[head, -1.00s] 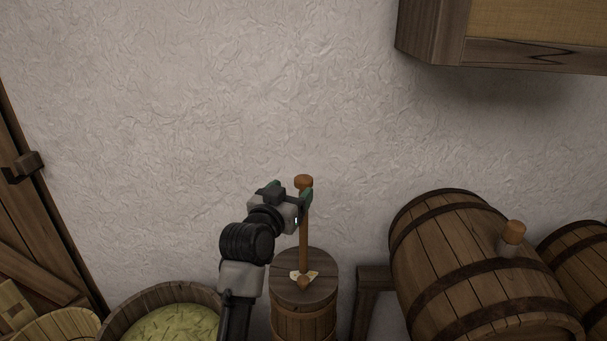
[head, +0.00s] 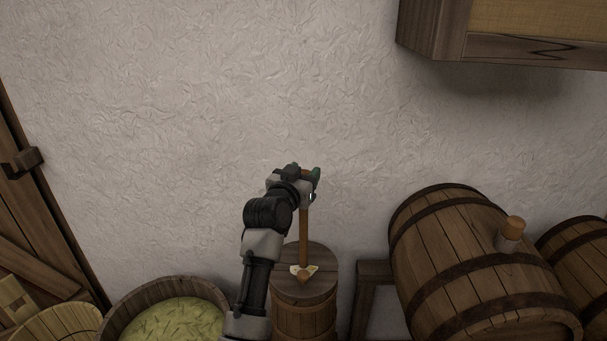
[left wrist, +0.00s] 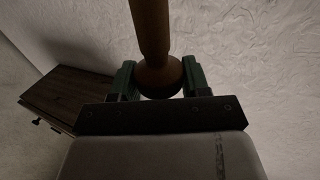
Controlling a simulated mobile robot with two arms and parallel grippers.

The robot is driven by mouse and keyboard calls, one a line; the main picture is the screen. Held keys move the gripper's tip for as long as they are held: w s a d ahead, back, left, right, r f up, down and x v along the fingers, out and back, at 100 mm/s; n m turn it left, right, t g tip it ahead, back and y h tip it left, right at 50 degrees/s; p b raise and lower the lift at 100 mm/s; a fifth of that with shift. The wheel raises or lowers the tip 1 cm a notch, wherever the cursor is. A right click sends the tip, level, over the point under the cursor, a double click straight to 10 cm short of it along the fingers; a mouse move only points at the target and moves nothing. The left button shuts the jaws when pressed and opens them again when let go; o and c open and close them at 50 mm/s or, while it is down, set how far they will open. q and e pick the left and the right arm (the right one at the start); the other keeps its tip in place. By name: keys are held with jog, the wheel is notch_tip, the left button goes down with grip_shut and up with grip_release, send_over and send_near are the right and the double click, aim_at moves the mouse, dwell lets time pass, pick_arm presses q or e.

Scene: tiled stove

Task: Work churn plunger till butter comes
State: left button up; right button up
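The churn (head: 304,318) is a banded wooden tub with a round lid, standing upright against the wall at lower centre of the head view. Its brown plunger rod (head: 304,235) rises upright through the lid, with pale bits (head: 296,269) around its foot. My left gripper (head: 314,180) is at the plunger's top and mostly hides the knob in the head view. In the left wrist view, the green fingers (left wrist: 160,80) close around the rounded knob at the end of the plunger (left wrist: 152,35), one on each side. The churn's inside is hidden. My right gripper is not in view.
A tub of yellow-green shreds (head: 172,322) stands left of the churn. A small wooden stand (head: 374,272) and a large barrel (head: 465,260) are close on the right. A wall cabinet (head: 520,35) hangs at upper right. The wall above the churn is clear.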

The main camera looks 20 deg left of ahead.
pick_arm(q)
jog(key=c, duration=0.6)
notch_tip(320, 180, up, 14)
jog(key=p, duration=1.1)
jog(key=shift+f, duration=0.2)
jog(key=shift+c, duration=0.2)
jog(key=o, duration=1.1)
jog(key=shift+o, duration=0.6)
jog(key=shift+f, duration=0.2)
jog(key=s+a+b, duration=0.1)
jog(key=s+b, duration=0.1)
jog(key=s, duration=0.8)
jog(key=shift+s, duration=0.35)
